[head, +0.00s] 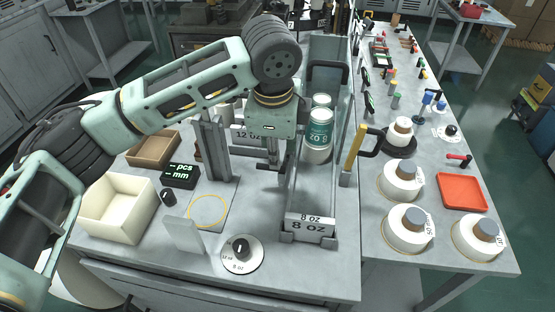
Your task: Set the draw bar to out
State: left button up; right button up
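No part in the head view carries a draw bar label, so I cannot tell for sure which one it is. A yellow upright bar (354,147) with a black U-shaped handle (371,138) stands at the right edge of the near bench. Another black handle (328,72) sits higher, at the top of the metal chute. My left arm reaches in from the left over the bench. Its gripper (274,158) points down just left of the chute, apart from the yellow bar. Its fingers are small and dark, and their opening is unclear. My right gripper is out of view.
The chute (301,190) holds green-and-white cups (319,135) behind an "8 oz" plate (309,225). A dial (241,253), cream box (117,208) and brown tray (154,148) are on the near bench. White rolls (406,242) and a red tray (463,193) crowd the right bench.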

pick_arm(q)
jog(key=f, duration=0.2)
jog(key=w+f, duration=0.1)
jog(key=f, duration=0.2)
jog(key=shift+w+d+f+p, duration=0.1)
jog(key=shift+w+f+p, duration=0.15)
jog(key=shift+p, duration=0.15)
jog(key=shift+s, duration=0.1)
grip_shut()
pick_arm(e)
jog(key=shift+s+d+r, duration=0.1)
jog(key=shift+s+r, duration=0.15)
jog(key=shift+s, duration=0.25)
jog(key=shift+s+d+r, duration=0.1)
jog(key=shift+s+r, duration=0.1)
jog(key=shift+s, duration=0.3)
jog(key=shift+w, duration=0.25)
